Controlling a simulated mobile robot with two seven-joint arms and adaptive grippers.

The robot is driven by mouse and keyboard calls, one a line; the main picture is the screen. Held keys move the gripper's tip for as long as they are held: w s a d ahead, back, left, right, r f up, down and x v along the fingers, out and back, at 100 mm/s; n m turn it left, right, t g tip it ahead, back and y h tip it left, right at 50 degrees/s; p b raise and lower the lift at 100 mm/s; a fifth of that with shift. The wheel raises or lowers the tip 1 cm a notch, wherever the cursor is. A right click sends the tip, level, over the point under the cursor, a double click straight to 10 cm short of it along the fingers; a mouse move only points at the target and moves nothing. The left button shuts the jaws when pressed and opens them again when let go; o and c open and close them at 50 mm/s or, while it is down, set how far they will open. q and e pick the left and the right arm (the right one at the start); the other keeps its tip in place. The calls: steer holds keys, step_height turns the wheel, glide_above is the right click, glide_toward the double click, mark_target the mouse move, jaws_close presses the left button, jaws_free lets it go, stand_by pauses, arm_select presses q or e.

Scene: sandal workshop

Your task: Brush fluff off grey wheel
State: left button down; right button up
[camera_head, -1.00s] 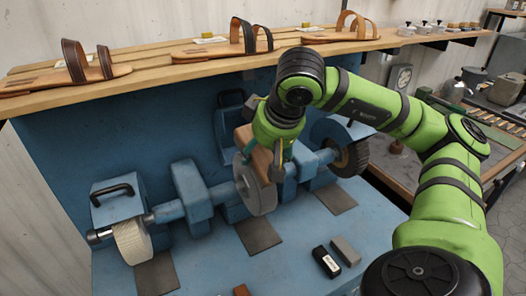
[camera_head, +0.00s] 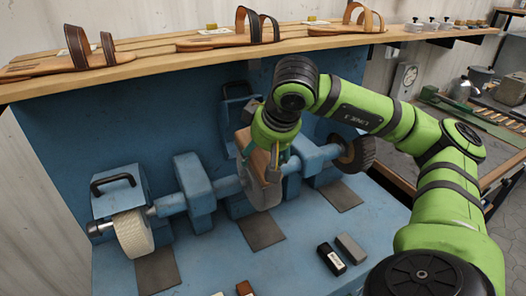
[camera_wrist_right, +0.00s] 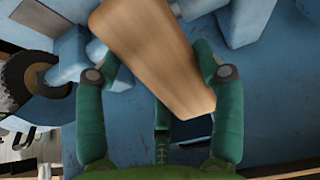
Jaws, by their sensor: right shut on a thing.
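The grey wheel (camera_head: 264,193) sits on the shaft in the middle of the blue machine, its upper part hidden by my right gripper and what it holds. My right gripper (camera_head: 277,164) is shut on a wooden-backed block, seemingly a brush (camera_head: 257,153), at the wheel's top. In the right wrist view the wooden block (camera_wrist_right: 158,50) lies between the two green fingers (camera_wrist_right: 158,74). Its underside is hidden, so I cannot tell whether it touches the wheel. I cannot make out any fluff. My left gripper is not in view.
A cream wheel (camera_head: 133,234) is at the shaft's left and a dark bristle wheel (camera_head: 357,154) at its right. A black block (camera_head: 331,260) and a grey block (camera_head: 353,249) lie on the machine's base. A shelf (camera_head: 130,68) with sandals runs above, behind my arm.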

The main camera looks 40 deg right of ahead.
steer(key=shift+b+x, duration=0.65)
steer(key=shift+x, duration=0.35)
